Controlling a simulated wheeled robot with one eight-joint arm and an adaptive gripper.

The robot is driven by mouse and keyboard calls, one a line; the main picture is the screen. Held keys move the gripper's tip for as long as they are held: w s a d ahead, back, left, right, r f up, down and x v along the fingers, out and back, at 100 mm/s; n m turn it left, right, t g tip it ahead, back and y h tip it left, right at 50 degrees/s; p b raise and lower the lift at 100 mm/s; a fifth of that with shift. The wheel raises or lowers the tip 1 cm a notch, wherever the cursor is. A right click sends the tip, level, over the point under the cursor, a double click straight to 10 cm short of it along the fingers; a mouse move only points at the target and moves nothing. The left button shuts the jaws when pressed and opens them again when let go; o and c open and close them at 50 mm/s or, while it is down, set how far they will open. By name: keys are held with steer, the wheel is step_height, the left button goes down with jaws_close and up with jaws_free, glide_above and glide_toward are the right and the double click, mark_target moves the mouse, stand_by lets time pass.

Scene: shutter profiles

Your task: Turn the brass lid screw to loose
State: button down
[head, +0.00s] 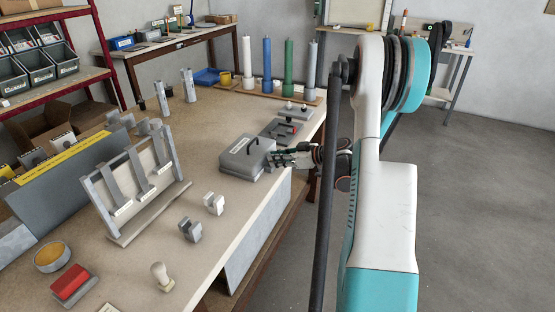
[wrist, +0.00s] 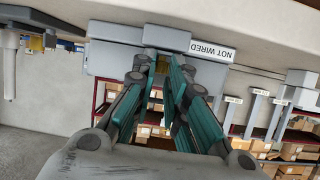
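In the head view a grey box (head: 247,158) with a black lid handle and a white label stands near the right edge of the bench. My gripper (head: 272,160) is at the box's right side, pointing left towards it. In the wrist view, which is upside down, the grey box (wrist: 115,62) carries a "NOT WIRED" label. The fingertips of my gripper (wrist: 163,62) are at the box face. The screw is not discernible in the head view.
Coloured upright cylinders (head: 267,66) stand further back. A slanted rack (head: 138,182) and small grey and white blocks (head: 190,229) stand to the left and in front. Open floor lies to the right.

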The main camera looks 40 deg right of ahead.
steer(key=n+y, duration=0.1)
steer(key=n+g+y, duration=0.1)
steer(key=y, duration=0.1)
steer(key=shift+w+d+n, duration=0.2)
steer(key=shift+d+n, duration=0.2)
steer(key=shift+w+d+n+g+y, duration=0.1)
steer(key=shift+n+g+y, duration=0.8)
steer(key=shift+n+g, duration=0.1)
steer(key=c, duration=1.6)
jaws_free()
steer(key=shift+v, duration=4)
